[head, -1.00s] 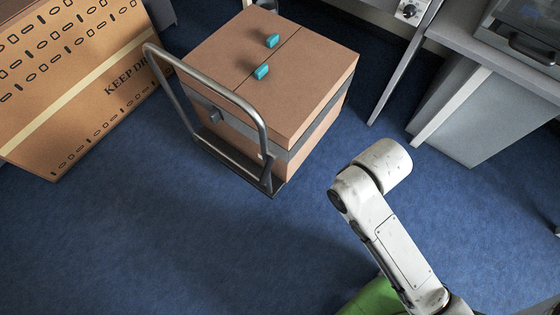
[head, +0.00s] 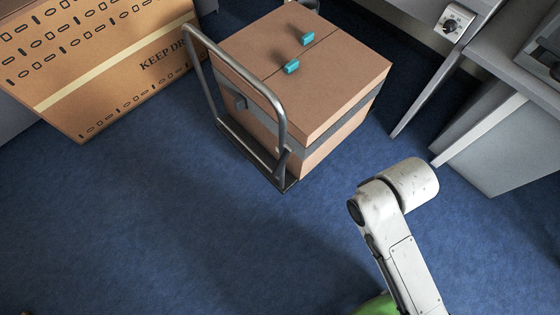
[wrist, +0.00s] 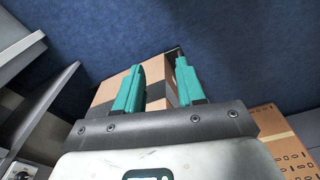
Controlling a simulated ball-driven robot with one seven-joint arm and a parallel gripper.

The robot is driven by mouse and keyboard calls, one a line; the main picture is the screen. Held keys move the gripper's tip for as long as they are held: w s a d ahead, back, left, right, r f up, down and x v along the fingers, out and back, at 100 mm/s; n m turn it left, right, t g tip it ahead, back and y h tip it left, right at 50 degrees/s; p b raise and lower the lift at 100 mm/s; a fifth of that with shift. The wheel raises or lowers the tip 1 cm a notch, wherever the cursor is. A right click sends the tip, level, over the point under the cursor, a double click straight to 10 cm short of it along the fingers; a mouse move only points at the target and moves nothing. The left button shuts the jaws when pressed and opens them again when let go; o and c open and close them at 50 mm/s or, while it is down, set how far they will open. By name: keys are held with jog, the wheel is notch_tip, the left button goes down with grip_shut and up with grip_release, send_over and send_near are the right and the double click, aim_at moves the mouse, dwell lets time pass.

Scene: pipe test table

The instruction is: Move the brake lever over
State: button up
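I cannot make out a clear brake lever. A grey trolley with a tubular handle (head: 283,120) carries a taped cardboard box (head: 318,85).
A large printed carton (head: 100,60) stands at left. A grey bench (head: 500,75) and a panel with a round dial (head: 453,22) are at upper right. Blue floor (head: 150,210) is clear in front.

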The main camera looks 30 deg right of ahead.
jog(key=shift+o, duration=0.7)
jog(key=shift+w+f, duration=0.1)
jog(key=shift+f, duration=0.25)
jog(key=shift+o, duration=0.3)
jog(key=w+d+f+n+h+b, duration=0.2)
jog(key=f+b, duration=0.4)
jog(key=f, duration=0.3)
jog(key=shift+w+n+g+h, duration=0.3)
jog(key=shift+w+n+h, duration=0.2)
jog(key=shift+h, duration=0.2)
jog(key=n+t+h+b, duration=0.9)
jog(key=n+t+b, duration=0.3)
jog(key=n+b, duration=0.75)
send_near(280, 164)
notch_tip(280, 164, down, 4)
jog(key=w+n+p, duration=0.1)
jog(key=n+p, duration=0.1)
jog(key=x, duration=0.3)
jog(key=b+x, duration=0.1)
jog(key=x, duration=0.3)
jog(key=b+x, duration=0.1)
jog(key=x, duration=0.3)
jog(key=shift+s+r, duration=0.1)
jog(key=shift+r, duration=0.2)
grip_shut()
